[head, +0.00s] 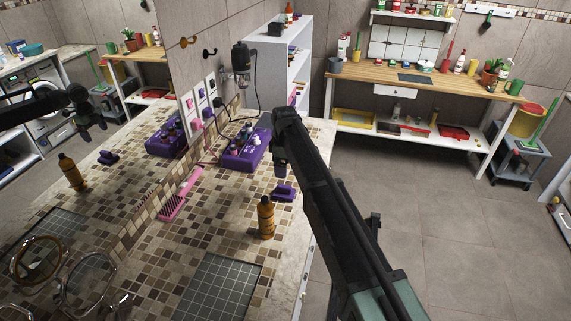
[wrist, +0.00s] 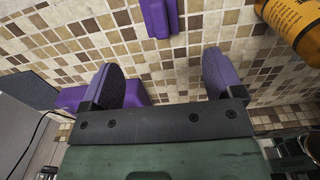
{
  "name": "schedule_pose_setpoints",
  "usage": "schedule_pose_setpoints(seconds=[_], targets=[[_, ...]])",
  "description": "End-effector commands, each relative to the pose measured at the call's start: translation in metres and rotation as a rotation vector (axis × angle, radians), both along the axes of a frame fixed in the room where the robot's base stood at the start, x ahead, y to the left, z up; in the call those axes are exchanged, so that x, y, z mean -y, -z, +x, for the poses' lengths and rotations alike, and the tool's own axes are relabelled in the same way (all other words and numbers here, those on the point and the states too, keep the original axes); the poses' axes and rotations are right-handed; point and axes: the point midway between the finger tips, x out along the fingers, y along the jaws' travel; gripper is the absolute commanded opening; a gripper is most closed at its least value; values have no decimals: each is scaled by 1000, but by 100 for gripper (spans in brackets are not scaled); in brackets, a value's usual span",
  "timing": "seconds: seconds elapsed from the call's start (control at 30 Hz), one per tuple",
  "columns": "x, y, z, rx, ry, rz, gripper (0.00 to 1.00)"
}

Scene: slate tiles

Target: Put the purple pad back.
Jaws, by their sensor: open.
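The purple pad (head: 285,194) lies on the tiled counter, just behind the amber bottle (head: 266,220) in the head view. In the wrist view the pad (wrist: 158,18) is at the top edge, partly cut off, ahead of the fingers and apart from them. My gripper (head: 281,170) hangs above the counter near the pad. In the wrist view my gripper (wrist: 164,78) is open, with nothing between its two purple-grey fingers. A purple tray (head: 236,163) with several small bottles stands further back by the wall. Part of it (wrist: 72,98) shows behind the left finger.
The amber bottle (wrist: 298,28) stands close to the pad's right in the wrist view. A pink brush (head: 181,196) and a dark gridded mat (head: 220,288) lie on the counter. The mirror repeats these things.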

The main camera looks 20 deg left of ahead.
Motion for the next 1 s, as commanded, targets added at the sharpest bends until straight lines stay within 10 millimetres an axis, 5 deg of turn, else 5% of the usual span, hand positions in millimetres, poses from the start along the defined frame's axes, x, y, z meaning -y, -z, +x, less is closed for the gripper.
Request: schedule_pose_setpoints(seconds=[0.17,0.27,0.37,0.5,0.6,0.7,0.8,1.0], targets=[[3,2,-1,0,6,0,86],[40,2,-9,0,93,0,86],[127,2,-34,0,329,-1,86],[284,2,-112,0,845,-1,86],[368,2,-181,0,1210,0,86],[417,2,-235,1,1484,-1,86],[437,2,-259,1,1624,-1,86],[439,2,-258,1,1652,-2,86]])
